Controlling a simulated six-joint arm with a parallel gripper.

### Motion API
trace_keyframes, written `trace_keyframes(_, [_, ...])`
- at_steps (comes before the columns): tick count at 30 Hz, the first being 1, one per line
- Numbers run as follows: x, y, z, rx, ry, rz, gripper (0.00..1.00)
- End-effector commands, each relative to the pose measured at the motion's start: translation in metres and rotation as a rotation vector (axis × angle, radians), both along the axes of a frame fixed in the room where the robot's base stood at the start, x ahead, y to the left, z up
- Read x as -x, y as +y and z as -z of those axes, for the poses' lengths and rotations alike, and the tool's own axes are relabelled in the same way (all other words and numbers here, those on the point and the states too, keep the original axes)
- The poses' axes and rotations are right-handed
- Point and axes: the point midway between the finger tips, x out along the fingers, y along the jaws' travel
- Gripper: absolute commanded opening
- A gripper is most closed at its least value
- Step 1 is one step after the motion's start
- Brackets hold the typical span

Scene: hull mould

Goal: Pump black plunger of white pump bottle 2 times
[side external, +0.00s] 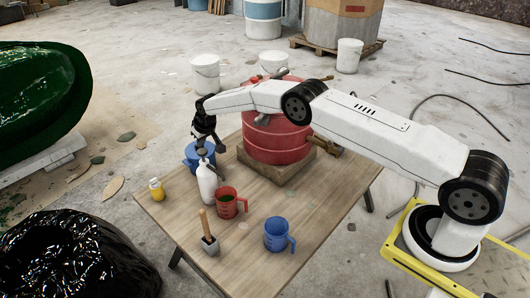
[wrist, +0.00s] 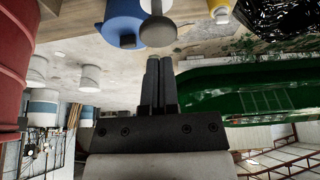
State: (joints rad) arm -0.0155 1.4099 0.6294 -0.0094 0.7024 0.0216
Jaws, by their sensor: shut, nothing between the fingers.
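The white pump bottle (side external: 206,186) stands upright on the wooden table. Its black plunger (side external: 215,170) sits on top, with a dark spout reaching to the lower right. In the wrist view a rounded grey-brown head with a stem, which looks like the plunger (wrist: 158,32), lies just beyond my fingertips. My gripper (side external: 203,152) is shut and empty, close above the bottle top. The wrist view shows its two fingers (wrist: 159,62) together. I cannot tell whether they touch the plunger.
A blue jug (side external: 191,152) stands close behind the bottle. A red jug (side external: 228,206), a blue jug (side external: 277,237), a brush in a grey cup (side external: 210,245) and a yellow bottle (side external: 157,190) stand around it. A red drum (side external: 275,140) stands at the back.

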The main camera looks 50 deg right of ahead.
Motion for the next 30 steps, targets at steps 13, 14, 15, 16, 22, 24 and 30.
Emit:
trace_keyframes(13, [0.0,0.0,0.01,0.0,0.0,0.0,0.0])
trace_keyframes(14, [0.0,0.0,0.011,0.0,0.0,0.0,0.0])
trace_keyframes(15, [0.0,0.0,0.013,0.0,0.0,0.0,0.0])
trace_keyframes(16, [0.0,0.0,0.014,0.0,0.0,0.0,0.0])
trace_keyframes(22, [0.0,0.0,0.02,0.0,0.0,0.0,0.0])
trace_keyframes(24, [0.0,0.0,0.022,0.0,0.0,0.0,0.0])
trace_keyframes(30, [0.0,0.0,0.029,0.0,0.001,0.0,0.0])
